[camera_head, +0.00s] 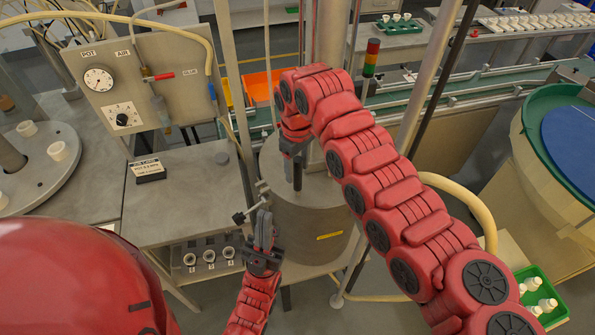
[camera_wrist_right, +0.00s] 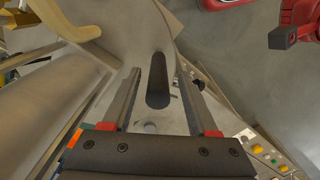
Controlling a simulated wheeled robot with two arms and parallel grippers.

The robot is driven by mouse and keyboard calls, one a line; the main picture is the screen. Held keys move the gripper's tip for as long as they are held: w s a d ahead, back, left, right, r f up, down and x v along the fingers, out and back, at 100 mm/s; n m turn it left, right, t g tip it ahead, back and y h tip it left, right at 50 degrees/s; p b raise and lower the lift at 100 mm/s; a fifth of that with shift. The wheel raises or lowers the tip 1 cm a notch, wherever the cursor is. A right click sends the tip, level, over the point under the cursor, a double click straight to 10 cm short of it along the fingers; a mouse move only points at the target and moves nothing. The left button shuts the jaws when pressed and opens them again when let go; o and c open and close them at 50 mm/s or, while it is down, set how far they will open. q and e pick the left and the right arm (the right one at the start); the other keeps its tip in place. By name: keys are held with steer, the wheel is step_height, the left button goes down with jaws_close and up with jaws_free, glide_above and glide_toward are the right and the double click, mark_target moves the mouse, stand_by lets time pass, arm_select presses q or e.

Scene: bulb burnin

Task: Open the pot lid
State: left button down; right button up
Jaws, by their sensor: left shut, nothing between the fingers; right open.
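The pot is a large grey metal cylinder (camera_head: 318,238) with a yellow label, in the middle of the head view. Its top and lid are partly hidden by my right arm and gripper. A clamp or lever with a dark knob (camera_head: 239,217) sticks out at the pot's left side. My left gripper (camera_head: 263,222) is shut and empty, pointing up beside this clamp, close to the pot wall. My right gripper (camera_head: 297,180) is open and points down over the pot top. In the right wrist view a dark, round-ended bar or slot (camera_wrist_right: 157,82) shows between its fingers; I cannot tell whether they touch it.
A control panel (camera_head: 140,85) with dials stands at the back left. Below it is a grey bench (camera_head: 185,200) with a small label block (camera_head: 149,170) and several sockets (camera_head: 209,256). A signal lamp (camera_head: 371,57) stands behind my right arm. A cream hose (camera_head: 468,190) curves at the right.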

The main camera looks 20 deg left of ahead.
mark_target(298, 177)
steer(key=shift+f+p, duration=0.7)
steer(key=shift+f, duration=1.55)
steer(key=shift+w, duration=0.1)
jaws_close()
